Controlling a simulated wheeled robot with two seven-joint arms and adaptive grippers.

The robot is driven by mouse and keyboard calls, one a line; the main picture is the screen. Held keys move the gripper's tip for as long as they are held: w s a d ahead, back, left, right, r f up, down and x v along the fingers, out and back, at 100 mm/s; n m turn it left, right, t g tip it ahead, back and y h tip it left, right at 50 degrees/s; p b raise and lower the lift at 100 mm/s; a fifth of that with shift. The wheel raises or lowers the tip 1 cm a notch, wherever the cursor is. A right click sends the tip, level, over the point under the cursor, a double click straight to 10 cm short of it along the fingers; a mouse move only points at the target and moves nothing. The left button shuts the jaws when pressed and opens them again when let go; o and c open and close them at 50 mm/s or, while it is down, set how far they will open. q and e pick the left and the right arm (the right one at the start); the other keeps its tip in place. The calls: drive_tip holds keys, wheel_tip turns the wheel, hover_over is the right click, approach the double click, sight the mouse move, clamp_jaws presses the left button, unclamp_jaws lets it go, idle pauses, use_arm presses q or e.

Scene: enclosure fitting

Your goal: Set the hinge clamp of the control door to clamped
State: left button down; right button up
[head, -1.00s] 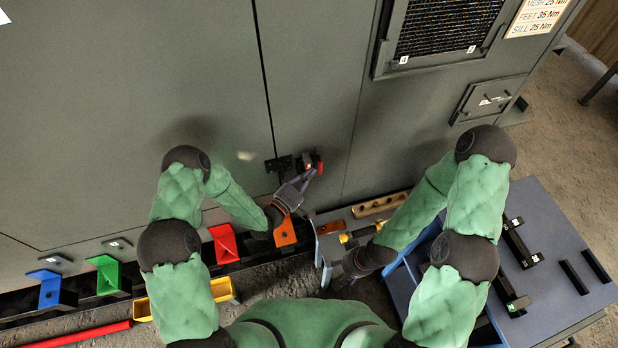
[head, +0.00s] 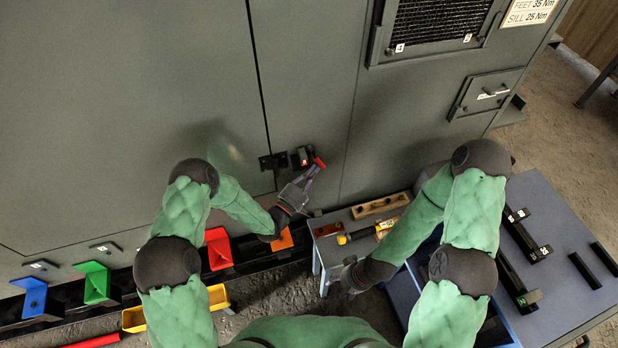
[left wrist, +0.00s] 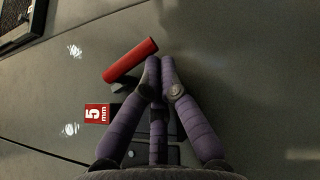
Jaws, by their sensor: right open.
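The hinge clamp (head: 302,157) is a small dark block with a red handle (head: 319,162), low on the grey enclosure beside a door seam. In the left wrist view the red handle (left wrist: 131,60) slants up to the right, near a red "5 mm" label (left wrist: 97,113). My left gripper (head: 314,171) is just below the handle. In the left wrist view its fingertips (left wrist: 160,64) are together with nothing between them, close beside the handle; I cannot tell whether they touch it. My right gripper (head: 346,280) is open and low beside the blue-grey cart, apart from the clamp.
Red (head: 219,248), orange, green (head: 96,283) and blue (head: 34,297) pieces line the enclosure's foot. The enclosure face above the clamp is clear.

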use_arm(q)
drive_tip(key=shift+w+d+r+b, duration=0.15)
drive_tip(key=shift+w+d+b, duration=0.1)
drive_tip(key=shift+d+b, duration=0.4)
drive_tip(key=shift+w+d+r+b, duration=0.25)
drive_tip(key=shift+d+b, duration=0.2)
drive_tip(key=shift+d, duration=0.4)
drive_tip(key=shift+w+d+r+b, duration=0.1)
drive_tip(key=shift+w+d+b, duration=0.15)
drive_tip(key=shift+d+b, duration=0.4)
use_arm(e)
drive_tip(key=shift+f, duration=1.85)
use_arm(q)
drive_tip(key=shift+d, duration=0.15)
use_arm(e)
drive_tip(key=shift+f, duration=0.1)
